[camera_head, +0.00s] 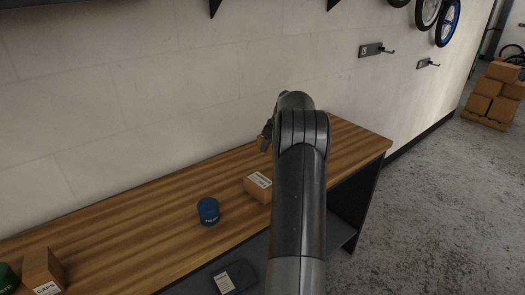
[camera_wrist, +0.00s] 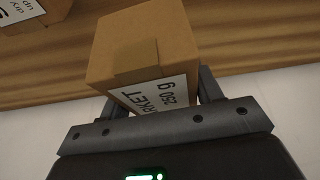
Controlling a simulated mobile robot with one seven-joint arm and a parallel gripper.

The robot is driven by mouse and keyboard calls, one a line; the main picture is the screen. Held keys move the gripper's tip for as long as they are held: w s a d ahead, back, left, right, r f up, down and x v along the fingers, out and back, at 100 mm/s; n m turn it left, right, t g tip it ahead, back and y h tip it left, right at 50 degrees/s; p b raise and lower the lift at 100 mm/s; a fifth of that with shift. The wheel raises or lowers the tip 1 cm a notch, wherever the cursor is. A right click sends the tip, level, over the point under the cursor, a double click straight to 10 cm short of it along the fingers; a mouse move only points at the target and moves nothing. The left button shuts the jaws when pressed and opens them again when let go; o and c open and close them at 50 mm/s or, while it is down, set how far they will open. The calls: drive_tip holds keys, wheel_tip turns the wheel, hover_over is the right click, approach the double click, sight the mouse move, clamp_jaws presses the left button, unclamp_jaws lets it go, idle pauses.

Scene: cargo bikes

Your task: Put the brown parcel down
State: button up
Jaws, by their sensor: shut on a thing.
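The brown parcel (camera_wrist: 140,40) is a cardboard box with a white label reading "MARKET 250 g". In the wrist view it sits between the two fingers of my gripper (camera_wrist: 158,92), which is shut on it. The wooden bench top (camera_wrist: 235,40) shows behind it; I cannot tell whether the parcel touches the wood. In the head view my arm hides the parcel, and only a small dark part of my gripper (camera_head: 266,138) shows over the back of the bench (camera_head: 140,215).
A labelled carton (camera_head: 259,187) stands on the bench beside my arm. A blue tin (camera_head: 208,210) is left of it. A carton marked CAPS (camera_head: 42,270) and a green tin (camera_head: 7,278) are at far left. A dark item (camera_head: 232,278) lies below the front edge. The wall (camera_head: 150,80) is behind.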

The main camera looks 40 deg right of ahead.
drive_tip(key=s+d+r, duration=0.3)
drive_tip(key=s+r, duration=0.1)
drive_tip(key=s, duration=0.3)
drive_tip(key=shift+d+r, duration=0.2)
drive_tip(key=shift+r, duration=0.2)
drive_tip(key=n+g+y, duration=0.4)
drive_tip(key=n, duration=1.3)
hover_over(103, 235)
drive_tip(key=d, duration=0.2)
wheel_tip(103, 235, down, 7)
drive_tip(key=shift+r, duration=0.1)
drive_tip(key=shift+w+a+f, duration=0.1)
drive_tip(key=shift+a+f, duration=0.2)
drive_tip(key=shift+f, duration=1.95)
